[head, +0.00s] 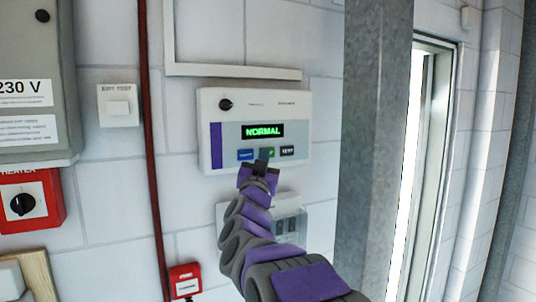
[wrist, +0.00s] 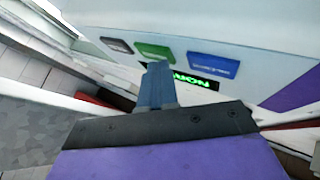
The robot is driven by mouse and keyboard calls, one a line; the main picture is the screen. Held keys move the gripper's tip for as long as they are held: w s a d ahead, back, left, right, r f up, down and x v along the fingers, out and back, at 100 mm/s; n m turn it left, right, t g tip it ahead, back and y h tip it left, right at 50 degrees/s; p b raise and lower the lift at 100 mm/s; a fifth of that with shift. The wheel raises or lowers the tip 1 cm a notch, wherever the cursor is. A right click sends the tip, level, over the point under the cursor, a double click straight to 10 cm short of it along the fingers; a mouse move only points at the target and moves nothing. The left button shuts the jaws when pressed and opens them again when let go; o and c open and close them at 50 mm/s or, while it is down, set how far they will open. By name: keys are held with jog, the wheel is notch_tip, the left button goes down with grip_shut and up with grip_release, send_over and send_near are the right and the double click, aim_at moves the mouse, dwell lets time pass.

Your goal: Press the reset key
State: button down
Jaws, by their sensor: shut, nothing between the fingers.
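A white wall panel (head: 291,113) has a green display reading NORMAL (head: 263,131). Under the display sit a blue key (head: 245,154), a green key (head: 271,151) and a dark key (head: 287,150) that seems to read TEST. The wrist view also shows the blue key (wrist: 214,64), the green key (wrist: 153,49) and the dark key (wrist: 116,46). I cannot clearly read which key is marked reset. My gripper (head: 263,156) is shut and empty, its tip in front of the green key and partly hiding it. It also shows in the wrist view (wrist: 157,75); contact cannot be told.
A round dark knob (head: 225,104) is on the panel. A lower white box (head: 286,203) is just below, partly behind my arm. A grey metal post (head: 376,150) stands to the right. A red pipe (head: 149,140) and a white switch (head: 118,106) are at left.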

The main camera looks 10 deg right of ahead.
jog(key=shift+s+d+b, duration=0.8)
jog(key=shift+s+d, duration=0.65)
jog(key=shift+s, duration=1.75)
jog(key=s+a+f+n+g+y+b, duration=0.1)
jog(key=a+f+n+g+y+b, duration=0.2)
jog(key=f, duration=0.4)
jog(key=s+a+f+n+g+y+b, duration=0.1)
jog(key=a+f+n+y+b, duration=0.15)
jog(key=f+y, duration=0.4)
jog(key=s+a+f+n+g+b, duration=0.1)
jog(key=s+f+g+b, duration=0.15)
jog(key=s+f, duration=0.6)
jog(key=s+f+n+g+b, duration=0.1)
jog(key=s+f+g+b, duration=0.2)
jog(key=f, duration=1.1)
jog(key=s+d+f+g+b, duration=0.2)
jog(key=s+f+g, duration=0.3)
jog(key=s+f, duration=0.3)
jog(key=s+d+f+g+h+b, duration=0.1)
jog(key=s+d+f+g+b, duration=0.2)
jog(key=s+f, duration=0.5)
jog(key=s+d+f+g+h+b, duration=0.1)
jog(key=s+f+g, duration=0.5)
jog(key=s, duration=1.3)
notch_tip(320, 180, down, 2)
jog(key=shift+s+d+f+m+g+b, duration=0.2)
jog(key=shift+s+d+m+g+b, duration=0.2)
jog(key=shift+d+b, duration=0.4)
